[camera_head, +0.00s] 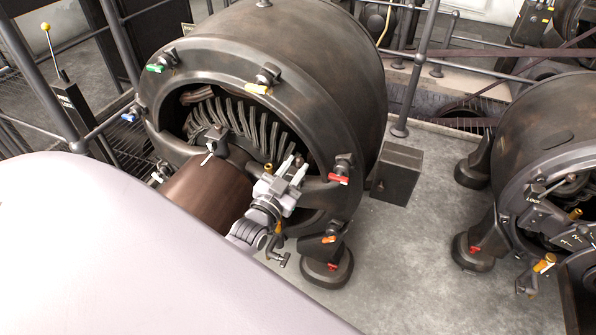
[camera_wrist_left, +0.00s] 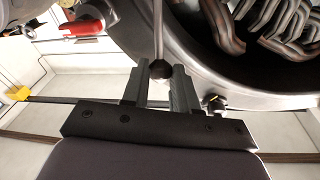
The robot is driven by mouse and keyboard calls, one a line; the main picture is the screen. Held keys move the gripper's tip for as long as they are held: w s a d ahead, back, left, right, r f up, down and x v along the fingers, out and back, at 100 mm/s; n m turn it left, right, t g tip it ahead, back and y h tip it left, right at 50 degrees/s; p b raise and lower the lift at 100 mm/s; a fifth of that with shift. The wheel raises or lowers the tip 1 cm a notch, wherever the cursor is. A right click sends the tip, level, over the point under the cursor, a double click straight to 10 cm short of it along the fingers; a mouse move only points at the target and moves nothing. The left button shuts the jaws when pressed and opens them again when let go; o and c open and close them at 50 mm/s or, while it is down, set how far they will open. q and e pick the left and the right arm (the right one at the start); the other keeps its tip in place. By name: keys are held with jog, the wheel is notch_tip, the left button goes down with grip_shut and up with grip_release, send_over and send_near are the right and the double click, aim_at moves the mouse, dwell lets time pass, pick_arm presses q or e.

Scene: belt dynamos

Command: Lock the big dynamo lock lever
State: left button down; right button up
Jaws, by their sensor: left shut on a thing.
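The big dynamo (camera_head: 330,70) is a dark, rounded machine that fills the upper middle of the head view. Its open front shows a ring of curved metal windings (camera_head: 250,130). My right gripper is not in view.
A second dynamo (camera_head: 550,120) stands right.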

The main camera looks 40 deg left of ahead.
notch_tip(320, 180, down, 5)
jog(key=b, duration=0.3)
pick_arm(q)
jog(key=shift+s+d+f+m+t+b, duration=0.15)
jog(key=shift+s+d+f+t+b, duration=0.1)
jog(key=shift+s+f+t+b, duration=0.8)
jog(key=shift+s+d+f+m+t+b, duration=0.15)
jog(key=shift+s+d+f+t+b, duration=0.1)
jog(key=shift+s+f+t+b, duration=0.75)
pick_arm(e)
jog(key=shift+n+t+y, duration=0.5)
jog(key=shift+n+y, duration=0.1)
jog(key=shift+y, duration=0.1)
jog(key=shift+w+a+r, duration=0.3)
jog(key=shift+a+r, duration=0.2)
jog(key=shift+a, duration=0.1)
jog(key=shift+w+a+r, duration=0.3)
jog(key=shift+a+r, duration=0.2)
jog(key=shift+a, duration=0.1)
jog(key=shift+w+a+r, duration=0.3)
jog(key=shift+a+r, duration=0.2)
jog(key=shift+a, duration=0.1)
pick_arm(q)
jog(key=shift+w+f, duration=0.15)
jog(key=shift+f, duration=0.05)
jog(key=c, duration=0.9)
grip_release()
jog(key=shift+o, duration=0.2)
jog(key=shift+r, duration=0.1)
